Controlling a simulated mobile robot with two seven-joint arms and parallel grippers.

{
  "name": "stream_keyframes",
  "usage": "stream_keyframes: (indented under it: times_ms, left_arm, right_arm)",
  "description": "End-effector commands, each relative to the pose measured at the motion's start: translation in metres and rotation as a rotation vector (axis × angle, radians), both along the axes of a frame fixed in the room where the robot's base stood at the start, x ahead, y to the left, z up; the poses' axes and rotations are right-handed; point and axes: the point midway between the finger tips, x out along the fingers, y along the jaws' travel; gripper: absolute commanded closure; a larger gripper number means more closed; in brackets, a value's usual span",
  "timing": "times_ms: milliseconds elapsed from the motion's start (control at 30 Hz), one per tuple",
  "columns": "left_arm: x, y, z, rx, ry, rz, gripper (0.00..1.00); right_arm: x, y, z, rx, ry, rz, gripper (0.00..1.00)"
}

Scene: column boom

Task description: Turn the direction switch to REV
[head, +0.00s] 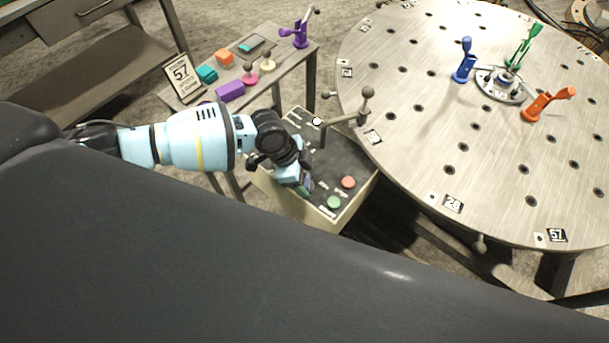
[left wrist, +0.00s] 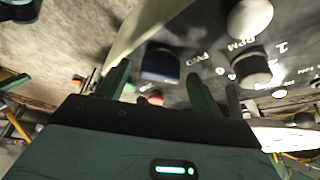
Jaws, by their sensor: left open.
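The control box (head: 345,160) stands beside the round table, its dark panel facing up. In the left wrist view a dark blue knob (left wrist: 160,64) sits beside the letters FWD; it appears to be the direction switch. Which way it points, and any REV marking, I cannot make out. My left gripper (head: 304,187) is over the panel, left of the red button (head: 348,182) and green button (head: 334,202). Its fingers (left wrist: 158,72) are open, with the blue knob showing between them; contact cannot be told. The gripper hides the switch in the head view. My right gripper is not in view.
A white knob (left wrist: 250,18) and a black knob (left wrist: 254,68) are on the same panel. A handle with ball ends (head: 345,119) stands over the box's far side. The round metal table (head: 420,140) is to the right; a small side table (head: 290,66) holds coloured parts.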

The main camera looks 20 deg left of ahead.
Motion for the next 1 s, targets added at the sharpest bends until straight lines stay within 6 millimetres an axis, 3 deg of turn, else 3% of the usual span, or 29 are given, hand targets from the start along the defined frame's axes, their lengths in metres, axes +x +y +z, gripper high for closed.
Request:
stream_keyframes:
  times_ms: [33, 367, 667, 1000]
  left_arm:
    - [0.0, 0.0, 0.0, 0.0, 0.0, 0.0, 0.37]
    - [0.0, 0.0, 0.0, 0.0, 0.0, 0.0, 0.79]
    - [0.0, 0.0, -0.001, -0.002, 0.002, -0.038, 0.79]
    - [0.001, -0.001, -0.004, -0.004, 0.003, -0.262, 0.79]
  right_arm:
    - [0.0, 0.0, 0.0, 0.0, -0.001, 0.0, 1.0]
    - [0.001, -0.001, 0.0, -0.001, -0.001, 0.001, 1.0]
    - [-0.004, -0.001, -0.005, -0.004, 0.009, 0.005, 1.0]
    - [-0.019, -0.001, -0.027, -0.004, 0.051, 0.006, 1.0]
